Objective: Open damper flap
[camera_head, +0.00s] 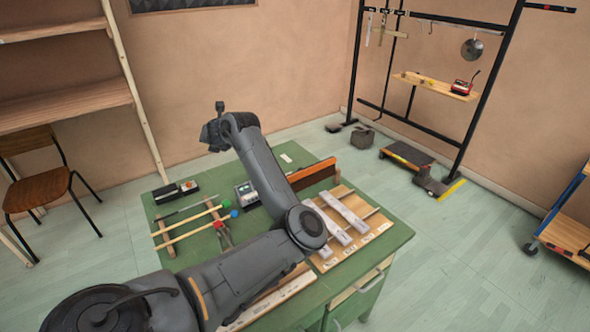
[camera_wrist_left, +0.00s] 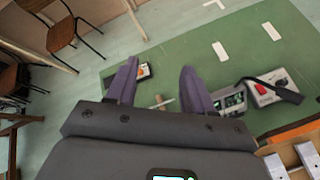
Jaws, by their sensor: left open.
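A long orange-brown board, which looks like the damper flap (camera_head: 318,171), stands on edge behind the metal bars (camera_head: 343,207) at the right of the green bench. Part of it is hidden by my arm in the head view. Its edge also shows at the lower right of the left wrist view (camera_wrist_left: 291,133). My left gripper (camera_head: 213,131) is raised above the far left of the bench, well apart from the board. In the left wrist view its two fingers (camera_wrist_left: 158,72) are spread with nothing between them. My right gripper is out of view.
Mallets with red and blue heads (camera_head: 190,223) lie on the left of the green bench (camera_head: 376,262). A small dark box (camera_head: 176,191) and a grey device (camera_head: 246,191) are behind them. My left arm crosses above the bench. A black rack (camera_head: 487,90) stands at the right.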

